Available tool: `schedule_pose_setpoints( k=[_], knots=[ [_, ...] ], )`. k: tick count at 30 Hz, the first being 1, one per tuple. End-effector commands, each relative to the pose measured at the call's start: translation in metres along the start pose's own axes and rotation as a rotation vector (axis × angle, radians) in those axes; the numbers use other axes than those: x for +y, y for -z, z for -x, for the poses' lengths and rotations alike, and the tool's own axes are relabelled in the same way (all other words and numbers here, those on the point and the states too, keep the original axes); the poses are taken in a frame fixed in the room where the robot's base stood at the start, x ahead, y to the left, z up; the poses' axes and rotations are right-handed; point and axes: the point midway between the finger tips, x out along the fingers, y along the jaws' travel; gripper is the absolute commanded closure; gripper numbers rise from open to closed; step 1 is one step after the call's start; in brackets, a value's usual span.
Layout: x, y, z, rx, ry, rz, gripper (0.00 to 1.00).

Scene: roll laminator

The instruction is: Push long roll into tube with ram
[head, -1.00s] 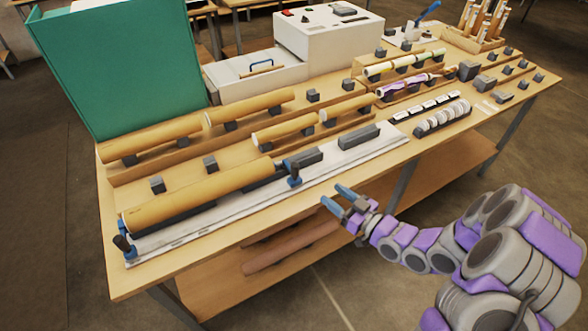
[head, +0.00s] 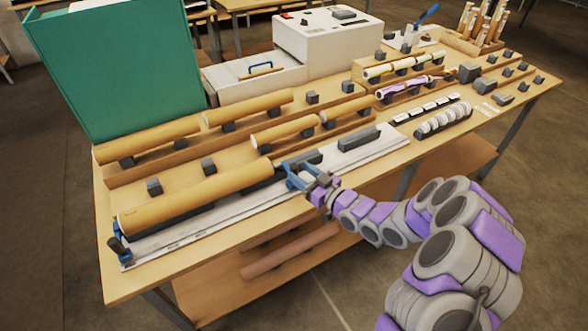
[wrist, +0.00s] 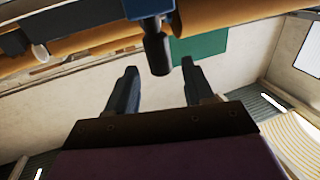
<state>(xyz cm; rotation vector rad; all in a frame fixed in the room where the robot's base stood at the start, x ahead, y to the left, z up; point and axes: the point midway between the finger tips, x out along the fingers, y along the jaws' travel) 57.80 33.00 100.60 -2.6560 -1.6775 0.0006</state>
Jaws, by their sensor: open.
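The large cardboard tube (head: 195,197) lies along the front fixture, with a blue clamp (head: 119,244) at its left end. My gripper (head: 292,173) is at the right clamp, beside the tube's right end. In the wrist view my gripper (wrist: 158,68) is open, with the clamp's dark handle (wrist: 157,52) in line between the fingertips. No contact can be made out. A purple-patterned roll (head: 403,89) and a yellow-green roll (head: 380,71) lie on the rack at the back right. I cannot tell which thing is the ram.
Shorter cardboard tubes (head: 285,132) rest on the supports behind. A white laminator (head: 322,35) and a green bin (head: 110,65) stand at the back. A grey block (head: 359,137) sits on the white fixture plate (head: 378,150) to the right. White end caps (head: 445,118) lie further right.

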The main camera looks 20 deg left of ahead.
Motion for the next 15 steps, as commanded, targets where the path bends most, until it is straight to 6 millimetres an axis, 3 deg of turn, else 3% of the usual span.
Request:
schedule_pose_setpoints(
  k=[6,15],
  knots=[
    [-0.001,-0.001,-0.025,-0.002,0.002,0.003,0.48],
    [0.000,0.000,-0.037,-0.001,0.000,-0.001,0.48]
  ],
)
